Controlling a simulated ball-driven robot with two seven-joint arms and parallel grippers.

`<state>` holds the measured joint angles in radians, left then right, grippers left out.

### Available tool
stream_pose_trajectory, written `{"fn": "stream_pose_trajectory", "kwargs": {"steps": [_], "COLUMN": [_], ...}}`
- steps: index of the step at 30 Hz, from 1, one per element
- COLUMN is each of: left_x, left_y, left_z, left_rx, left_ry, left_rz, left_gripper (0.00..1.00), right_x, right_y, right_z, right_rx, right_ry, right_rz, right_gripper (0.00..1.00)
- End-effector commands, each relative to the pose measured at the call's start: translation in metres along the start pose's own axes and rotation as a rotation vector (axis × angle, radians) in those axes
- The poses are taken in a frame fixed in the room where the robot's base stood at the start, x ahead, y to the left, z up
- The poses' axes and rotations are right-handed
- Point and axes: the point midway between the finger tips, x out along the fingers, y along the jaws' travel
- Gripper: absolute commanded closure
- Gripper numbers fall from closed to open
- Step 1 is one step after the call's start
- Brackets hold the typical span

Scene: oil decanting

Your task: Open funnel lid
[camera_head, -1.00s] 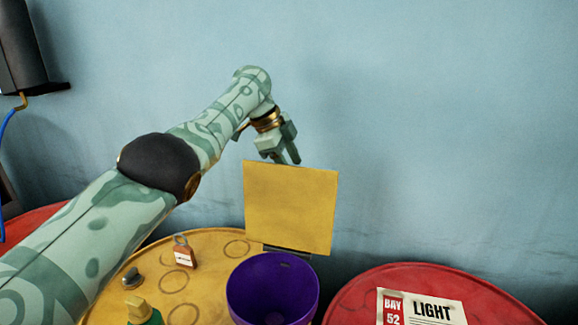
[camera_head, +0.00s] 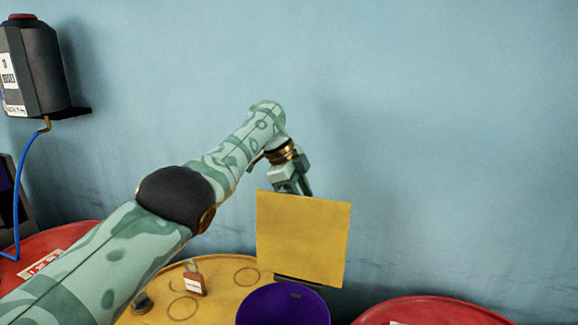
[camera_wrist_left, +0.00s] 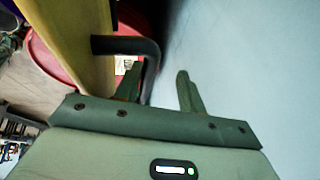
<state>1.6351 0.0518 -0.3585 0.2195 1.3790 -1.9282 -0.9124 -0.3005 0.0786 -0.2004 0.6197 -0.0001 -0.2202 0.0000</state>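The funnel is purple (camera_head: 283,307) and sits on the yellow drum, cut by the bottom edge of the head view. Its square yellow lid (camera_head: 302,240) stands upright at the funnel's back, hinge side down. My left gripper (camera_head: 303,188) is behind the lid's upper edge, fingers pointing down. In the left wrist view the lid (camera_wrist_left: 75,35) is at left, with a dark bent handle (camera_wrist_left: 150,62) on its outer face. The left gripper (camera_wrist_left: 160,85) has its fingers apart, and part of the handle shows between them; contact cannot be told. My right gripper is not in view.
The yellow drum top (camera_head: 232,292) carries a tagged padlock (camera_head: 194,282) and a small dark knob (camera_head: 141,303). Red drums stand at left (camera_head: 75,238) and right (camera_head: 430,312). A dark dispenser (camera_head: 38,68) with a blue hose hangs on the wall. The air right of the lid is clear.

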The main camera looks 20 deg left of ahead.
Motion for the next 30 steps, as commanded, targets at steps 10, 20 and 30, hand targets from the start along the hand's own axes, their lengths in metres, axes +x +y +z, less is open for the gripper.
{"fn": "stream_pose_trajectory", "kwargs": {"steps": [10, 20, 30], "left_x": [-0.088, -0.151, -0.161], "left_y": [-0.002, 0.0, 0.001], "left_z": [-0.003, -0.001, 0.0], "left_rx": [0.004, 0.001, 0.001], "left_ry": [0.001, 0.0, -0.001], "left_rz": [-0.015, -0.008, -0.006], "left_gripper": [0.65, 0.65, 0.65], "right_x": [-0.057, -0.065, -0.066], "right_y": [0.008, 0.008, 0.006], "right_z": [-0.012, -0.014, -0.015], "right_rx": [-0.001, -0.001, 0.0], "right_ry": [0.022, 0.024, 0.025], "right_rz": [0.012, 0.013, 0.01], "right_gripper": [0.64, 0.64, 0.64]}}
